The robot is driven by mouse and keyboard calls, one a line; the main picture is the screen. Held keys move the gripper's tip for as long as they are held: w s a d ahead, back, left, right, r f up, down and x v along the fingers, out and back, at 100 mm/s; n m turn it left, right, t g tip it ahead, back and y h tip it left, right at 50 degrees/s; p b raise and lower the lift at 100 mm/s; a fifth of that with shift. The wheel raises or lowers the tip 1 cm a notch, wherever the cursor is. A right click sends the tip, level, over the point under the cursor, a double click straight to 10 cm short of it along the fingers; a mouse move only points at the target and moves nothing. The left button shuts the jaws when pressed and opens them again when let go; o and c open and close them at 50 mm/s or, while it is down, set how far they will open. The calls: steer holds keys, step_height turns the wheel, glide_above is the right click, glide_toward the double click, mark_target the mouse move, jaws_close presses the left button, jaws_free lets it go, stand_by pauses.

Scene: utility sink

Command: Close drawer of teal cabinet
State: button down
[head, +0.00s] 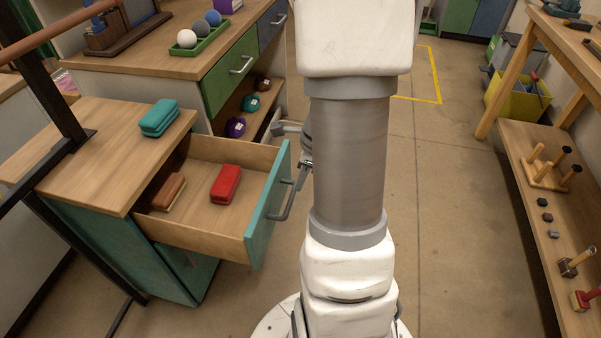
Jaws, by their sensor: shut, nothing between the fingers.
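The teal cabinet (120,245) stands at the left with a wooden top. Its drawer (205,235) is pulled well out toward the right, and its teal front (262,225) faces my arm. The grey bar handle (288,200) is on that front. A red case (226,184) and a brown brush-like object (168,192) lie inside the drawer. My gripper (299,177) is partly hidden behind my arm. It is shut and empty, close to the upper end of the handle; I cannot tell whether they touch.
A teal case (159,117) lies on the cabinet top. Behind is a wooden-topped unit with a green drawer (230,70) and an open shelf. A dark metal frame (55,110) crosses the left edge. A wooden shelf bench (555,210) stands right. The floor between is clear.

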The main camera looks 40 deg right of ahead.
steer(key=w+a+f, duration=0.1)
steer(key=f, duration=0.1)
steer(key=w+a+f+b, duration=0.1)
steer(key=shift+w+a+f+b, duration=0.1)
steer(key=shift+w+f+b, duration=0.2)
steer(key=shift+w+f, duration=0.1)
steer(key=shift+w+a, duration=0.45)
steer(key=shift+w, duration=0.1)
